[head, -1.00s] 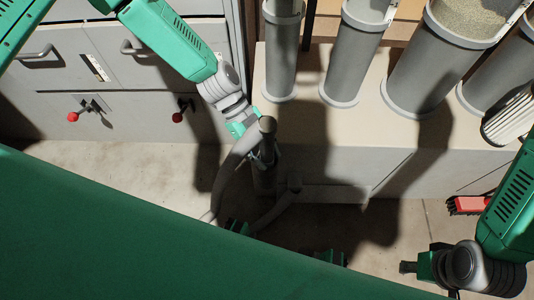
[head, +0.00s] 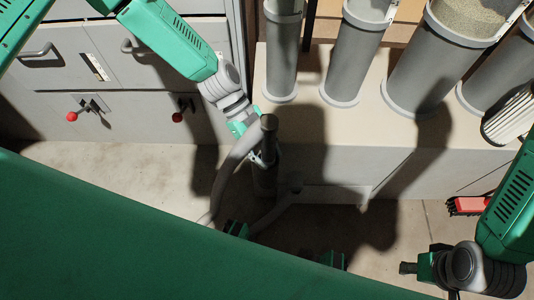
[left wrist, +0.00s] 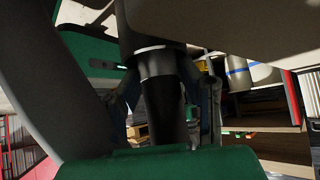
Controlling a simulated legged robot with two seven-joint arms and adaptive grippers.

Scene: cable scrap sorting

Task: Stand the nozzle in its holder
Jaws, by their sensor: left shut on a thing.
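The nozzle (head: 268,124) is a dark grey tube held roughly upright in front of the pale cabinet, with a grey hose (head: 228,172) curving down beside it. My left gripper (head: 262,156) is shut on it. In the left wrist view, the dark nozzle (left wrist: 161,92) with a lighter band sits between the two fingers (left wrist: 166,103), and the hose (left wrist: 45,85) passes on the left. A dark upright piece (head: 265,183) shows below the gripper; I cannot tell whether it is the holder or the nozzle's lower part. My right gripper (head: 409,268) is far right, apart from these, its jaws unclear.
Several grey cylinders (head: 352,60) stand on the pale cabinet top (head: 300,128) behind. Grey drawers with red knobs (head: 177,117) are at the left. A red brush (head: 465,205) lies at the right. A green surface (head: 120,240) fills the lower left. Shadowed floor lies between.

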